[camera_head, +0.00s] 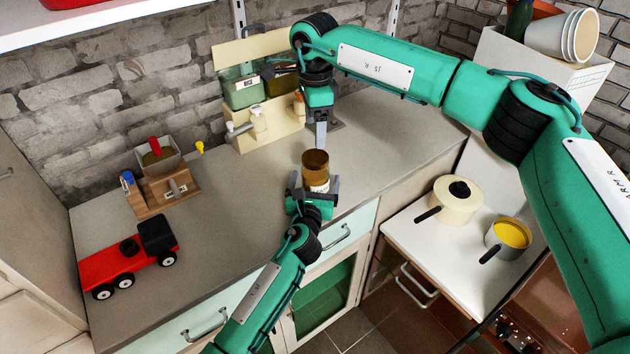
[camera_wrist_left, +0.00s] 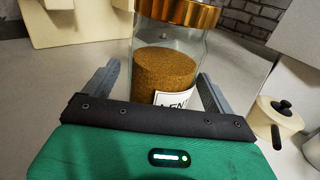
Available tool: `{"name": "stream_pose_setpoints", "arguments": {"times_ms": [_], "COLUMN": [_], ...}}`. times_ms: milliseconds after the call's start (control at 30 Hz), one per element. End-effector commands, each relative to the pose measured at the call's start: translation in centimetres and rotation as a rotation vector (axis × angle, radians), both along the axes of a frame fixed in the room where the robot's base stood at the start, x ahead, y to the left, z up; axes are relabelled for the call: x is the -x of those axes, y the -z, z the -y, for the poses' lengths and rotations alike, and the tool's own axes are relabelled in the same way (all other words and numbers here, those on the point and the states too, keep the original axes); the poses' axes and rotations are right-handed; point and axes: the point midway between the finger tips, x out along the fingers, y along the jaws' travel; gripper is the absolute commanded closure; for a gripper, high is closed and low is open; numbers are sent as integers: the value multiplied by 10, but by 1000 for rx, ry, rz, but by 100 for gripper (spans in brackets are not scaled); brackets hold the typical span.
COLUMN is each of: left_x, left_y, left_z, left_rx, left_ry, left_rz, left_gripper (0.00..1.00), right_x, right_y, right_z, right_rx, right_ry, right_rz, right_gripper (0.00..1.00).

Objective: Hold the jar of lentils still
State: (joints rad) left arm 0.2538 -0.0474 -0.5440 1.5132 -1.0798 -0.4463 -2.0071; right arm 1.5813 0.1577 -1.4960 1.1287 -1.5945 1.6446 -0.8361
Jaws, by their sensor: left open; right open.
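The jar of lentils (camera_head: 316,172) stands upright on the grey counter near its front edge. It has a copper-coloured lid, clear glass, brown contents and a white label; it also shows in the left wrist view (camera_wrist_left: 168,70). My left gripper (camera_head: 314,187) is at the jar from the front, open, with a finger on each side of the glass; in the wrist view (camera_wrist_left: 158,90) a gap shows at the left finger. My right gripper (camera_head: 321,132) points down above and behind the jar, apart from its lid. It is open by what I can tell, and empty.
A cream rack (camera_head: 268,125) with bins stands against the brick wall behind the jar. A red toy truck (camera_head: 128,258) and a wooden grinder-like box (camera_head: 163,188) are at the left. A cream pot (camera_head: 458,205) and a pan with yellow contents (camera_head: 508,238) stand on a lower white surface at right.

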Motion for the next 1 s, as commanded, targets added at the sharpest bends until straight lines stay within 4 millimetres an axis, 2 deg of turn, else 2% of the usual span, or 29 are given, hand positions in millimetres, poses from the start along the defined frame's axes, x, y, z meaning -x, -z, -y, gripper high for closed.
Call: {"name": "stream_pose_setpoints", "arguments": {"times_ms": [200, 533, 900, 967, 1000], "left_x": [-18, -20, -19, -19, -19], "left_y": [0, 0, 0, 0, 0], "left_z": [3, 3, 3, 3, 3], "left_rx": [-1, -1, -1, -1, -1], "left_ry": [0, 0, 0, 0, 0], "left_rz": [1, 0, -1, -1, -1], "left_gripper": [12, 14, 86, 98, 100], "right_x": [0, 0, 0, 0, 0], "right_y": [0, 0, 0, 0, 0], "right_z": [0, 0, 0, 0, 0], "right_rx": [0, 0, 0, 0, 0], "right_ry": [0, 0, 1, 7, 18], "right_rz": [0, 0, 0, 0, 0], "right_gripper": [24, 24, 24, 24, 24]}}
